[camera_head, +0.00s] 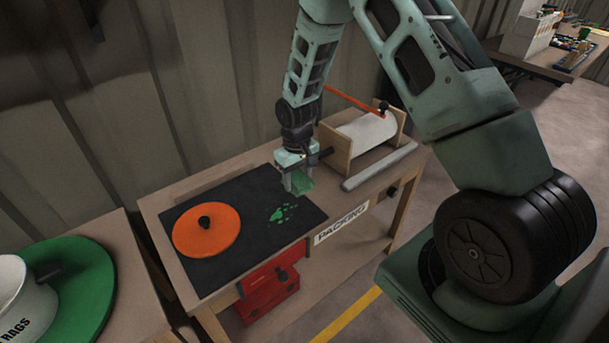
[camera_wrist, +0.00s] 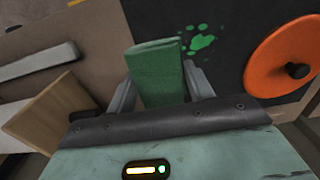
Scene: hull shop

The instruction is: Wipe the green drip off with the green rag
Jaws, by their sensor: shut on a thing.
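My gripper (camera_head: 297,180) is shut on the green rag (camera_head: 302,184) and holds it over the right part of the black mat (camera_head: 257,188). In the wrist view the folded rag (camera_wrist: 159,75) sits between the two fingers. The green drip (camera_head: 284,212) is a cluster of several splashes on the mat, just in front of the rag. It also shows in the wrist view (camera_wrist: 202,41), beside the rag. I cannot tell whether the rag touches the mat.
An orange disc with a black knob (camera_head: 205,232) lies on the mat's left. A roll holder (camera_head: 368,134) and a grey bar (camera_head: 380,166) are on the bench's right. A red box (camera_head: 268,287) is below. A rags bucket (camera_head: 15,295) and green disc (camera_head: 78,290) are at left.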

